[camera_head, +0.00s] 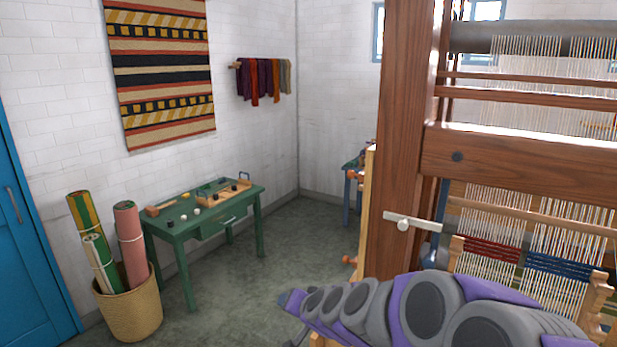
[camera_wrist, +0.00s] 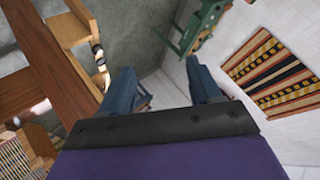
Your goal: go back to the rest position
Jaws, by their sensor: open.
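My gripper (camera_wrist: 163,88) shows in the wrist view with its two dark blue fingers apart and nothing between them. In the head view my purple and grey arm reaches in from the lower right, in front of the loom; the gripper end there is small and mostly hidden by the arm. The wooden loom (camera_head: 402,130) fills the right side of the head view and is also at the left of the wrist view (camera_wrist: 50,65). No skein is in the gripper.
A green table (camera_head: 180,233) with small items and a wooden tray stands by the back wall. A basket (camera_head: 133,312) of rolled rugs is at lower left, near a blue door (camera_head: 25,230). Colored wool (camera_head: 262,80) hangs on the wall. The floor (camera_head: 300,235) between table and loom is clear.

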